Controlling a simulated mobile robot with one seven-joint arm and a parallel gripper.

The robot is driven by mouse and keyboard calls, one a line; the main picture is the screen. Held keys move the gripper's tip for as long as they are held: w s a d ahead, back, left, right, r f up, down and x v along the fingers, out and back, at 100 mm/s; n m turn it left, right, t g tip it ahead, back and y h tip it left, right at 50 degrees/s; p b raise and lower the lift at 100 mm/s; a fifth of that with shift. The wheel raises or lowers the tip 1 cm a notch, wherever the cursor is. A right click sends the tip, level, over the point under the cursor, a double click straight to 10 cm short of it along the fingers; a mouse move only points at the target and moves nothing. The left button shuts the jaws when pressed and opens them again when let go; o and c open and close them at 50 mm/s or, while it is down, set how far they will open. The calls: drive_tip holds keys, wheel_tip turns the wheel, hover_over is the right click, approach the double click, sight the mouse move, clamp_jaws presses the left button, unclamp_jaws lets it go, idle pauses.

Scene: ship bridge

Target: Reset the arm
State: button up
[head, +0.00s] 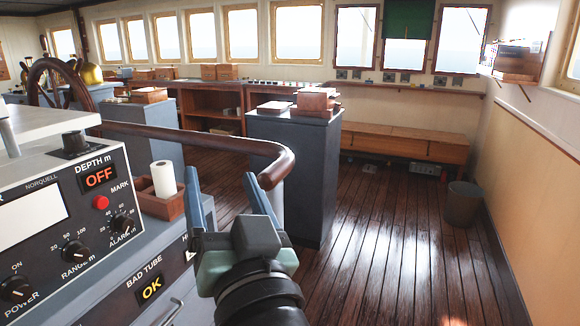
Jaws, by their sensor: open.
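My gripper (222,185) shows in the lower middle of the head view, with two blue fingers spread apart and pointing up and away. Nothing is between the fingers. The left finger is close to a small wooden box (158,207) holding a white paper roll (164,179); I cannot tell whether they touch. My dark wrist and arm fill the bottom centre.
A grey instrument console (70,240) with knobs and an OFF display stands close on the left. A dark grey cabinet (318,170) stands beyond my gripper. A bin (462,205) and wooden bench (405,142) are farther right. The plank floor (390,260) at right is clear.

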drive_tip(key=s+d+r+t+h, duration=0.3)
drive_tip(key=s+d+r+t, duration=0.15)
drive_tip(key=r, duration=0.45)
drive_tip(key=s+d+r+t+h, duration=0.3)
drive_tip(key=s+r+h, duration=0.15)
drive_tip(key=r, duration=0.35)
wheel_tip(320, 180, up, 19)
drive_tip(key=s+p, duration=0.1)
drive_tip(key=p, duration=1.6)
drive_tip(key=shift+s+m+p, duration=0.3)
drive_tip(key=shift+m+p, duration=0.05)
drive_tip(key=shift+m, duration=0.05)
drive_tip(key=shift+f+t, duration=0.1)
drive_tip(key=shift+t, duration=0.15)
